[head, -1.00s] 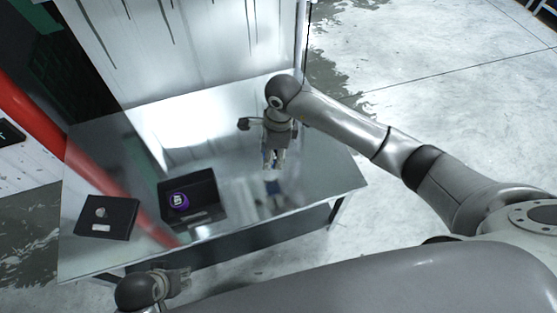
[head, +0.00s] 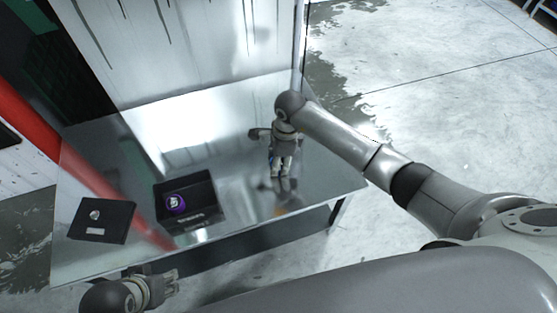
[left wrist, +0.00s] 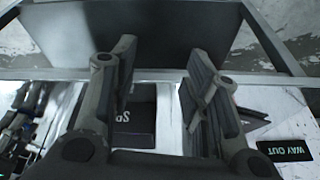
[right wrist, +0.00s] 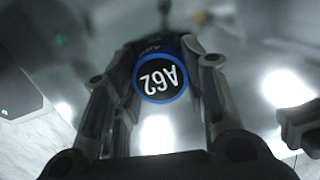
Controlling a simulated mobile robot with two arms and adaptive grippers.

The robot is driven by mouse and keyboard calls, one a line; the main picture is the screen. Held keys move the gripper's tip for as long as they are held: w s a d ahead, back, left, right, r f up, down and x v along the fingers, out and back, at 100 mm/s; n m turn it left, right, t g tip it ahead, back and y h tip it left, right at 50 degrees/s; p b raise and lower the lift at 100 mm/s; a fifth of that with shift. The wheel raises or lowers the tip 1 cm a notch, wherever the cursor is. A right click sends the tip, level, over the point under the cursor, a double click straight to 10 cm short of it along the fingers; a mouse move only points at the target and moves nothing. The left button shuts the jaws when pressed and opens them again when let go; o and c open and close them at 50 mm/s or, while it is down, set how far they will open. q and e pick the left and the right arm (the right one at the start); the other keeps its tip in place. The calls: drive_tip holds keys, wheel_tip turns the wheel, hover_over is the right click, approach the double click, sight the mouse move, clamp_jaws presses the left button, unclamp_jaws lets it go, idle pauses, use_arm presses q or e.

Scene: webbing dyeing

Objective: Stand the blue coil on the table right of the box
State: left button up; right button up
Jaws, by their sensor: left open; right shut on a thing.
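The blue coil (right wrist: 160,97) shows in the right wrist view as a dark disc with a blue ring and a white "A62" label. My right gripper (head: 281,175) is shut on it, and the fingers hide most of the coil in the head view. Gripper and coil are low over the table (head: 240,165), right of the box; whether the coil touches the table I cannot tell. The black open box (head: 205,215) holds a purple coil (head: 176,203) and also shows in the left wrist view (left wrist: 140,122). My left gripper (head: 172,284) is open and empty off the table's front edge.
A flat black panel with a small round piece (head: 95,214) lies left of the box. A pale wall panel (head: 190,50) stands behind the table. A red post (head: 30,125) is at the left. The glossy table is clear around the right gripper.

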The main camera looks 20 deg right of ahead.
drive_tip(key=o, duration=1)
drive_tip(key=shift+f, duration=0.1)
drive_tip(key=shift+c, duration=0.2)
use_arm(q)
drive_tip(key=shift+s+r, duration=0.1)
use_arm(e)
drive_tip(key=shift+r, duration=0.35)
use_arm(q)
drive_tip(key=s+p+x, duration=0.1)
drive_tip(key=p+x, duration=0.1)
drive_tip(key=x, duration=0.6)
drive_tip(key=shift+f, duration=0.35)
use_arm(e)
wheel_tip(320, 180, up, 12)
drive_tip(key=d, duration=0.1)
drive_tip(key=shift+d+f, duration=0.2)
drive_tip(key=shift+f, duration=0.05)
use_arm(q)
drive_tip(key=shift+d, duration=0.1)
use_arm(e)
drive_tip(key=shift+s, duration=0.1)
